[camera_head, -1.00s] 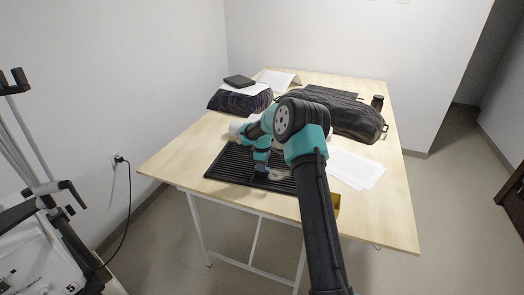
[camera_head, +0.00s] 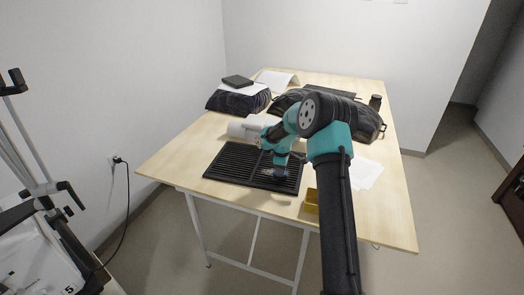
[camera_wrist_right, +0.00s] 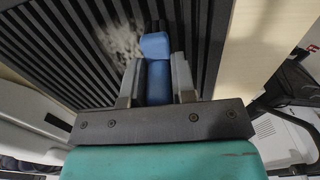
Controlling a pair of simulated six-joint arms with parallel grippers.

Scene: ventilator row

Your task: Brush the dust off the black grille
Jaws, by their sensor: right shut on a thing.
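The black grille (camera_head: 238,163) lies flat on the wooden table near its front edge. My right gripper (camera_head: 281,168) is over the grille's right end. In the right wrist view, the right gripper (camera_wrist_right: 157,85) is shut on a blue brush (camera_wrist_right: 155,47), with its jaws on either side of the handle. A pale grey dust patch (camera_wrist_right: 119,40) lies on the slats just left of the brush in the wrist view. My left gripper is not in view.
A white roll (camera_head: 246,128) lies behind the grille, partly covered by my arm. Papers (camera_head: 367,173), a black bag (camera_head: 368,121) and a dark bottle (camera_head: 376,101) are at right.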

